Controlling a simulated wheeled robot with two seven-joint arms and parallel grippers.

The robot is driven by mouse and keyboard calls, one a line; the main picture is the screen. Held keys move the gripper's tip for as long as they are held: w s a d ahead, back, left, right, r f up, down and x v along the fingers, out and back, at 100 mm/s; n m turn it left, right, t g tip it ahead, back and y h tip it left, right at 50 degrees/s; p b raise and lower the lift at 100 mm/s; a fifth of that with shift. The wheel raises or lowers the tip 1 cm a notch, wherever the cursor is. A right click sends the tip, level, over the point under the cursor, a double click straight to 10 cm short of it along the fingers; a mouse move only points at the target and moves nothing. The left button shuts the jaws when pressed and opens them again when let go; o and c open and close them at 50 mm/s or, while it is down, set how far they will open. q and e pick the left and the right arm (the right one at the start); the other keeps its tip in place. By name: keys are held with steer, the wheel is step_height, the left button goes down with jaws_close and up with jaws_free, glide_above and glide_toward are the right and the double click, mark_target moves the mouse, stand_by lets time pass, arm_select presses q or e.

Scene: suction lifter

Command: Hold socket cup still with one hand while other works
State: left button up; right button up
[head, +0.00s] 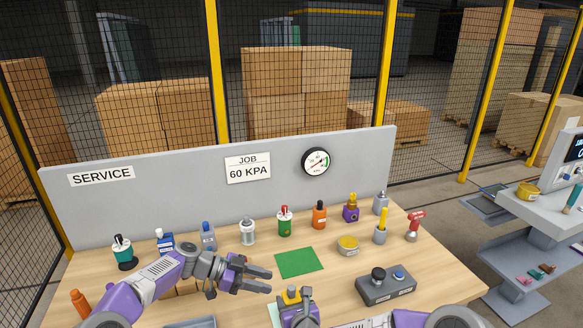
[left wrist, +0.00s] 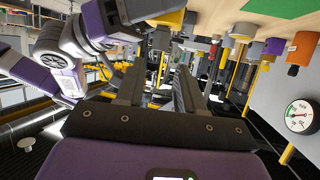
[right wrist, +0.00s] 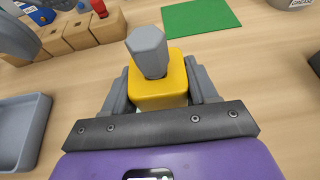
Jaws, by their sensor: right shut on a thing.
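A yellow block with a grey hexagonal top (right wrist: 155,88) sits between the fingers of my right gripper (right wrist: 160,92), which is shut on it. I take it for the socket cup, but no label shows. In the head view the yellow block (head: 291,296) is at the table's front middle, partly hidden by my right gripper (head: 293,304). My left gripper (head: 268,281) is left of it, above the table, pointing right. Its fingers are apart and nothing shows between them, also in the left wrist view (left wrist: 157,80).
A green mat (head: 298,263) lies mid-table. A grey control box (head: 386,288) stands right and a yellow tin (head: 348,246) behind it. Several bottles and fittings line the back, below a gauge (head: 316,161) and a 60 KPA sign (head: 248,169). A grey tray (right wrist: 40,105) is at left.

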mark_target(290, 287)
arm_select(q)
steer(key=shift+x, duration=4.35)
jaws_close()
